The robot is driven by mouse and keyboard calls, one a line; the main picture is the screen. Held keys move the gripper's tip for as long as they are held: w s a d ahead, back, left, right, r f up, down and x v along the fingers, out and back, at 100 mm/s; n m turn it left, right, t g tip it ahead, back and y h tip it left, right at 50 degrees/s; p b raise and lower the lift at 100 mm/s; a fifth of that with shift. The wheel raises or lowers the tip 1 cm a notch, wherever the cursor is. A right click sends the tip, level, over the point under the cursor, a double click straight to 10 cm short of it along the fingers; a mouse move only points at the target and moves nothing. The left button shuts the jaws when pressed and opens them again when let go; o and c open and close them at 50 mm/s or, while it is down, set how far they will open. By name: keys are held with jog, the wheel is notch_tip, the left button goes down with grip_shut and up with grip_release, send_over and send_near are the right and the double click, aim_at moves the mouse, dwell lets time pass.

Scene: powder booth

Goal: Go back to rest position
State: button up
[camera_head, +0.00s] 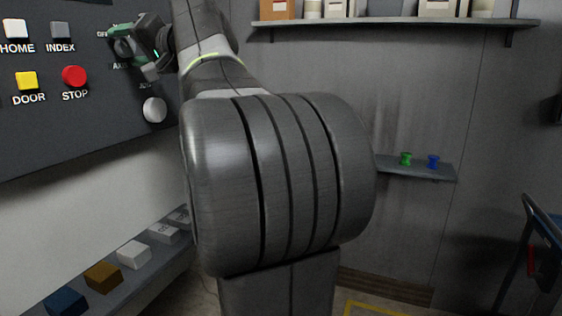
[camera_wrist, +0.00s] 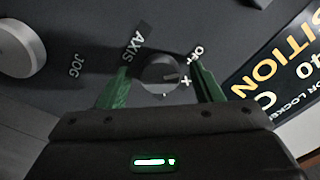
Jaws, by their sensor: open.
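My gripper (camera_wrist: 160,70) is open, with its green fingers on either side of the dark AXIS selector knob (camera_wrist: 160,74). A gap shows between each finger and the knob. In the head view my gripper (camera_head: 137,48) is at the upper left, close against the dark control panel (camera_head: 105,95). The selector (camera_head: 122,47) is partly hidden there by the fingers. The knob's pointer is turned towards the OFF/X side in the wrist view. My arm fills the middle of the head view and hides part of the panel's right side.
A round silver JOG knob (camera_head: 154,110) sits below the selector. The panel also has a red STOP button (camera_head: 74,76), a yellow DOOR button (camera_head: 26,81) and HOME and INDEX buttons. A ledge with coloured blocks (camera_head: 103,277) is lower left. Shelves (camera_head: 420,170) line the back wall.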

jog(key=b+v, duration=0.1)
jog(key=v, duration=1.3)
jog(key=p+x, duration=0.1)
jog(key=x, duration=1.3)
jog(key=shift+a, duration=0.1)
jog(key=shift+r+m+p, duration=0.2)
jog(key=shift+m+p, duration=0.3)
jog(key=shift+p, duration=0.2)
jog(key=shift+r+m+p, duration=0.1)
jog(key=shift+m+p, duration=0.8)
jog(key=shift+m, duration=0.1)
jog(key=shift+m+p, duration=0.8)
jog(key=shift+m, duration=0.2)
jog(key=m+p, duration=0.2)
jog(key=shift+m+p, duration=0.3)
jog(key=shift+m, duration=0.1)
jog(key=m+p, duration=0.5)
jog(key=p, duration=0.1)
jog(key=shift+m, duration=0.4)
jog(key=m+p, duration=0.2)
jog(key=shift+m, duration=0.3)
jog(key=shift+f+m+p, duration=0.25)
jog(key=shift+m+p, duration=0.05)
jog(key=shift+p, duration=0.15)
